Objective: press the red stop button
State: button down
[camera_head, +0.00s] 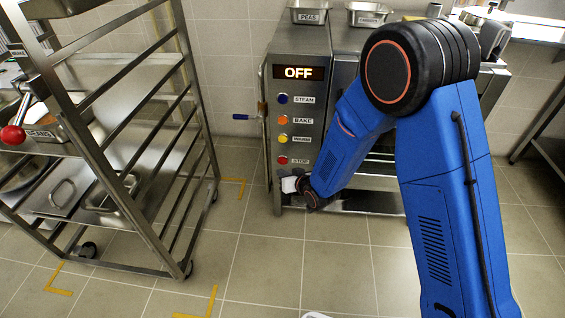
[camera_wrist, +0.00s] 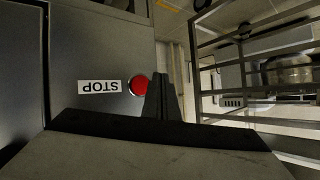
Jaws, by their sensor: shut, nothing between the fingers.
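The red stop button (camera_head: 282,160) is the lowest of a column of buttons on the oven's front panel, beside a STOP label (camera_head: 301,161). The display (camera_head: 298,72) above reads OFF. In the wrist view the red button (camera_wrist: 138,84) shows next to its upside-down STOP label (camera_wrist: 99,86). My gripper (camera_wrist: 162,78) is shut and empty, its fingertips just right of the button in the wrist view. In the head view my wrist is low in front of the panel, below the button; the fingertips are hard to make out there. Contact with the button cannot be told.
Blue, orange and yellow buttons (camera_head: 283,120) sit above the red one. An oven handle (camera_head: 247,117) juts out on the left. A wheeled metal rack (camera_head: 150,165) with pans stands at the left. Floor (camera_head: 270,265) is clear between rack and oven.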

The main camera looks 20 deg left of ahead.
jog(key=shift+s+d, duration=0.15)
jog(key=shift+s, duration=0.4)
jog(key=shift+s+d, duration=0.15)
jog(key=shift+s, duration=0.4)
